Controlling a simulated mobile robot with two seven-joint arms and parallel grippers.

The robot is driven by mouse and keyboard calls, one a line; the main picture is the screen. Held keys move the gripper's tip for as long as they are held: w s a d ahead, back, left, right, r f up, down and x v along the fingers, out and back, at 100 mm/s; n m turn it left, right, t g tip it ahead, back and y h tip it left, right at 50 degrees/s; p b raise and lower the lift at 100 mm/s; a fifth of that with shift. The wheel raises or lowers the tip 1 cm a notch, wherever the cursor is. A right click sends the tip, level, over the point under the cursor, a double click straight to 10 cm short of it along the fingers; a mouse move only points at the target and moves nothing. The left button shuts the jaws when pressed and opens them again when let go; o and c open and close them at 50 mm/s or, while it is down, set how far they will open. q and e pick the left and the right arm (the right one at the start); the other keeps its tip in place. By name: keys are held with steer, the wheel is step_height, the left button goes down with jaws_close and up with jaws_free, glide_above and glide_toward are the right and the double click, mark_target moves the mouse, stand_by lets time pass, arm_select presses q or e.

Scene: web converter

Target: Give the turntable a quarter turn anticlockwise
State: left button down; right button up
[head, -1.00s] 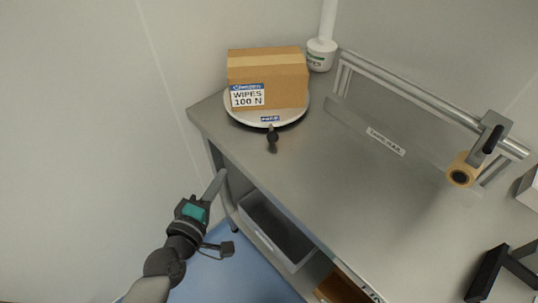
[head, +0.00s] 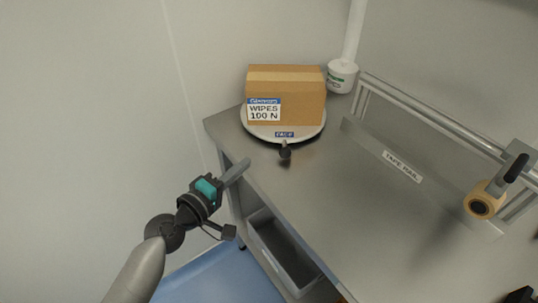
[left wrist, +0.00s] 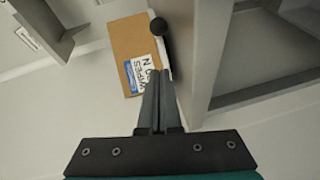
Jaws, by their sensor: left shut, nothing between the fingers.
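The round white turntable (head: 258,131) sits at the table's back left corner. A brown cardboard box (head: 300,100) labelled WIPES 100 N stands on it and hides most of its top. A short handle with a dark knob (head: 285,152) sticks out from the turntable's front rim. My left gripper (head: 244,166) is shut and empty, just off the table's left edge, to the left of the knob and apart from it. In the left wrist view the shut fingers (left wrist: 157,88) point towards the box (left wrist: 127,45) and the dark knob (left wrist: 159,26). My right gripper is not in view.
The steel table (head: 340,210) is clear in front of the turntable. A rail with a tape roll (head: 480,205) runs along the right. A white canister (head: 341,76) stands behind the turntable. A grey bin (head: 285,252) sits below the table top.

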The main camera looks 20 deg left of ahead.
mark_target(283, 154)
arm_select(q)
steer(key=x, duration=0.4)
steer(key=d, duration=0.1)
steer(key=w+d, duration=0.1)
steer(key=d, duration=0.1)
steer(key=shift+w+f, duration=0.3)
steer(key=shift+w+d+f, duration=0.1)
steer(key=shift+w+d, duration=0.1)
steer(key=shift+d, duration=0.1)
steer(key=shift+w+d+p, duration=0.15)
steer(key=shift+d+p, duration=0.4)
steer(key=shift+d, duration=0.75)
steer(key=shift+a, duration=0.15)
